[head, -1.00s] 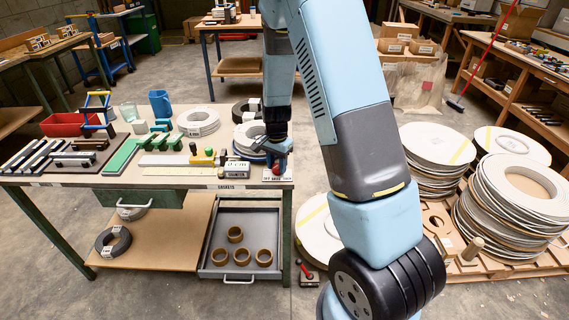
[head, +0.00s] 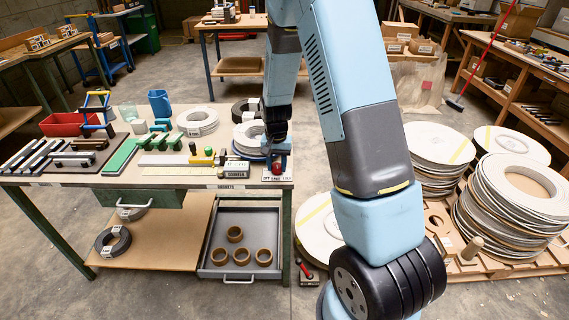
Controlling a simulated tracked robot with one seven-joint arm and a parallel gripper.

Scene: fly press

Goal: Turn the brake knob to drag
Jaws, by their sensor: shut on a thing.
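The brake knob (head: 277,166) is a small red knob on a plate with printed marks (head: 275,179) at the right front corner of the workbench. My gripper (head: 276,157) reaches down from above and is shut on the knob, which shows partly below the fingers. The printed marks are too small to read, so I cannot tell which setting the knob points to.
The workbench (head: 150,183) carries a small labelled box (head: 237,169) just left of the knob and rolls of white strip (head: 198,121) behind. An open drawer (head: 238,245) with several brown rings juts below. Stacks of large discs (head: 515,200) stand to the right.

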